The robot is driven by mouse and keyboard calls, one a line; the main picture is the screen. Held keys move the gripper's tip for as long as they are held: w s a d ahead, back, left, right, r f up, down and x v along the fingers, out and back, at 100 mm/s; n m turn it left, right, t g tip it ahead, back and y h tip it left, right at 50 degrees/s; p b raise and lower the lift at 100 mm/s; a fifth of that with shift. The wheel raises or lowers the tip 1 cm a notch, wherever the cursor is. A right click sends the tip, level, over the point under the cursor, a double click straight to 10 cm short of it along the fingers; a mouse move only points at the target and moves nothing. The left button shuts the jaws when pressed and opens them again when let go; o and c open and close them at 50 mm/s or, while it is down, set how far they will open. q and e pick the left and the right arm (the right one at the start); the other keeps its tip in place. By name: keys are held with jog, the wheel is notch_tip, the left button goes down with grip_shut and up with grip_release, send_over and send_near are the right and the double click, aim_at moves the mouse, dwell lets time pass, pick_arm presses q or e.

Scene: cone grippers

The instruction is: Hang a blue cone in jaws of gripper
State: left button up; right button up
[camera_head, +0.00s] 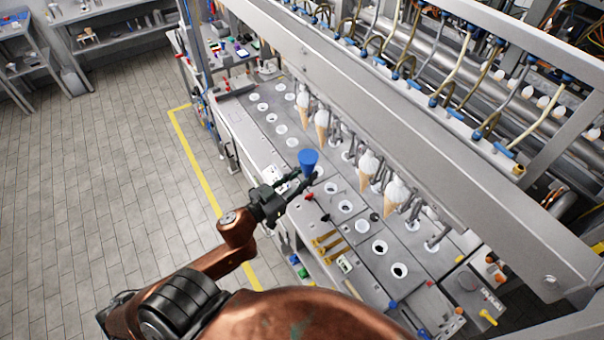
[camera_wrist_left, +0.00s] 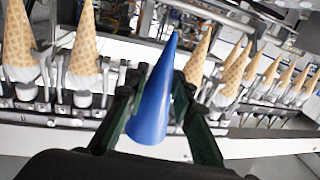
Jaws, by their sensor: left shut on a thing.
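The blue cone (camera_head: 308,158) is in my left gripper (camera_head: 304,178), wide end up in the head view. In the left wrist view the blue cone (camera_wrist_left: 152,105) stands between the two dark fingers of my left gripper (camera_wrist_left: 157,92), which are shut on it. The cone is beside the row of small hanging grippers under the machine's beam. Some empty metal jaws (camera_head: 346,150) show between hanging waffle cones (camera_head: 322,122) and (camera_head: 368,166). The blue cone appears apart from these jaws; the exact gap cannot be told. My right gripper is not in view.
Waffle cones (camera_wrist_left: 84,50) hang on both sides of the blue cone in the left wrist view. A grey deck with round holes (camera_head: 346,206) lies below. A long metal beam (camera_head: 400,110) runs above the row. Yellow-handled tools (camera_head: 328,243) lie at the near edge.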

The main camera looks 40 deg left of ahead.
pick_arm(q)
jog(key=shift+w+d+p, duration=0.3)
jog(key=shift+w+d, duration=0.05)
jog(key=shift+w, duration=0.5)
jog(key=shift+w+d+p, duration=0.35)
jog(key=shift+w, duration=0.55)
jog(key=shift+w+d+p, duration=0.3)
jog(key=shift+w+d, duration=0.05)
jog(key=shift+w, duration=0.5)
jog(key=shift+p, duration=0.3)
jog(key=shift+w+d, duration=0.15)
jog(key=shift+w, duration=0.05)
jog(key=shift+w+d+p, duration=0.3)
jog(key=shift+w, duration=0.4)
jog(key=shift+w+d+p, duration=0.25)
jog(key=shift+w, duration=0.45)
jog(key=shift+w, duration=0.15)
jog(key=shift+w+d+p, duration=0.2)
jog(key=shift+w+d, duration=0.2)
jog(key=shift+w, duration=0.45)
jog(key=shift+w+d+p, duration=0.2)
jog(key=shift+w+d, duration=0.15)
jog(key=shift+w, duration=0.5)
